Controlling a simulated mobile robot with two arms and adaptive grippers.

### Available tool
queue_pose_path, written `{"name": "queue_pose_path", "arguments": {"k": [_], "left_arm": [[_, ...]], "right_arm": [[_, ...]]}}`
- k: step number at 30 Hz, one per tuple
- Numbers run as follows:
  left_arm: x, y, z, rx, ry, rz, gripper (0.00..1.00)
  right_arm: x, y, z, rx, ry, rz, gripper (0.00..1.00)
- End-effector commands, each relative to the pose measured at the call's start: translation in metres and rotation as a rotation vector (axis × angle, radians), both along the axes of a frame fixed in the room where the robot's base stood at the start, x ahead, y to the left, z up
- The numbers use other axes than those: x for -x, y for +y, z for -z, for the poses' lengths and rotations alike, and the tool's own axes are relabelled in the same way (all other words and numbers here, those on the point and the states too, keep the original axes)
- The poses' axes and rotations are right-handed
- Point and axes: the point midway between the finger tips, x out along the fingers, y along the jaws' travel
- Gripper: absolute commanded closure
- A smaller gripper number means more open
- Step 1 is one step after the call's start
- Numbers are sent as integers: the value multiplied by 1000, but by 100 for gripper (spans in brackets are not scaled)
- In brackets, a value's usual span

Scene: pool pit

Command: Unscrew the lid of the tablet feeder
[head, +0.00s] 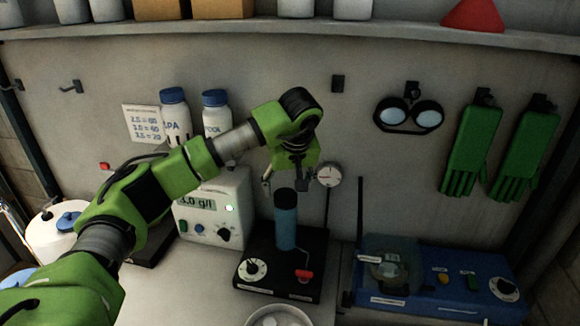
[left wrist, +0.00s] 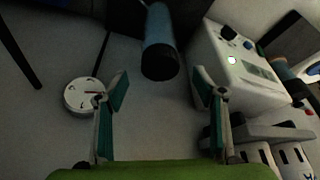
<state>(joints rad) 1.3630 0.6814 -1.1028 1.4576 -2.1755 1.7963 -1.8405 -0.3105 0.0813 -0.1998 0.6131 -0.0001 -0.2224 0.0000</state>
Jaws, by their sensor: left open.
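The tablet feeder (head: 286,228) is an upright blue cylinder on a black base with a dial and a red lever. Its dark lid (head: 285,197) is on top. In the left wrist view the feeder (left wrist: 158,28) shows with the round dark lid (left wrist: 159,63) facing the camera. My left gripper (head: 286,182) is just above the lid. Its two fingers are spread wide and empty in the left wrist view (left wrist: 162,88), with the lid between their directions but beyond the tips, seemingly not touching. My right gripper is not in view.
A white meter box (head: 214,215) stands left of the feeder. A round gauge (head: 328,174) is on the wall behind, close to the gripper. A blue device (head: 432,282) is at right. A white bowl (head: 279,316) is in front. Goggles (head: 408,115) and green gloves (head: 470,145) hang on the wall.

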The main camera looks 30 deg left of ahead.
Motion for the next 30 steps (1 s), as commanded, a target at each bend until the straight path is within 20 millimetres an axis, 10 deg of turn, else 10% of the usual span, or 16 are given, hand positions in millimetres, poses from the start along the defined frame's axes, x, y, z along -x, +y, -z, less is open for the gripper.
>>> {"name": "queue_pose_path", "arguments": {"k": [20,25,30], "left_arm": [[-13,11,43,1,-1,0,37],[-13,11,42,1,-1,0,76],[-14,11,42,1,0,-2,78]], "right_arm": [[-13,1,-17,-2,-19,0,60],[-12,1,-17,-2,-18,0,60],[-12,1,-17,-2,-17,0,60]]}}
